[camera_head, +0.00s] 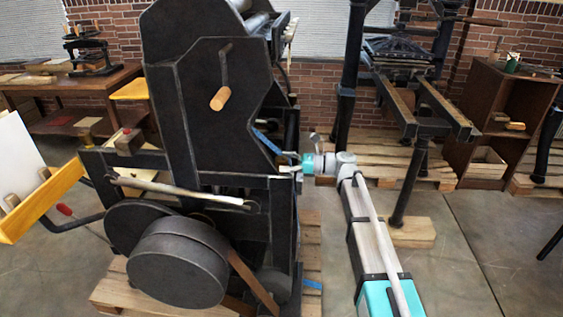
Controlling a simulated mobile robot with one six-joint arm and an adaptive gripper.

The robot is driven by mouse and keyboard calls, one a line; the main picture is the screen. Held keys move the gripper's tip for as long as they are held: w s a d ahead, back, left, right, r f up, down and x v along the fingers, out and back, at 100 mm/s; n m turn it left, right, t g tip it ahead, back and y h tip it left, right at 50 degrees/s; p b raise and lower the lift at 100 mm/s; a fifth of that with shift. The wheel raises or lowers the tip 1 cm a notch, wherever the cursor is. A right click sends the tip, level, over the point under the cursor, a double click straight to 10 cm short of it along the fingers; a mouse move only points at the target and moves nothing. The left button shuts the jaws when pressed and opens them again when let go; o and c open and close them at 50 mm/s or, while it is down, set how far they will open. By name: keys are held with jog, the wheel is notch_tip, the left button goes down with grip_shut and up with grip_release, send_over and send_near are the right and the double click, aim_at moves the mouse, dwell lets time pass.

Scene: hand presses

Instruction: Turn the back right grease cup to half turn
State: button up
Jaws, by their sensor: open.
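The black hand press (205,95) stands in the middle of the head camera view. My gripper (287,163) reaches in from the right and is at the press's right frame, near the top of the right post. Its jaws are open and small in the picture. The back right grease cup cannot be made out; the gripper and the frame may hide it. Whether the gripper touches anything there cannot be told.
A blue bar (266,141) slants close to my gripper. A wooden crank handle (219,98) sticks out of the side plate. Another press (420,128) stands at the back right on a pallet, beside a wooden cabinet (491,135). Open floor (480,265) lies at the lower right.

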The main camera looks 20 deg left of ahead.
jog(key=v, duration=1.1)
jog(key=shift+d, duration=0.1)
jog(key=shift+w+d+r+p, duration=0.1)
jog(key=shift+d+r+p, duration=0.1)
jog(key=shift+d, duration=0.35)
jog(key=shift+w+d+r+p, duration=0.15)
jog(key=shift+d+r+p, duration=0.05)
jog(key=shift+d, duration=0.35)
jog(key=x, duration=1.3)
jog(key=shift+s+a, duration=0.1)
jog(key=shift+a, duration=0.25)
jog(key=c, duration=1.2)
jog(key=shift+o, duration=0.2)
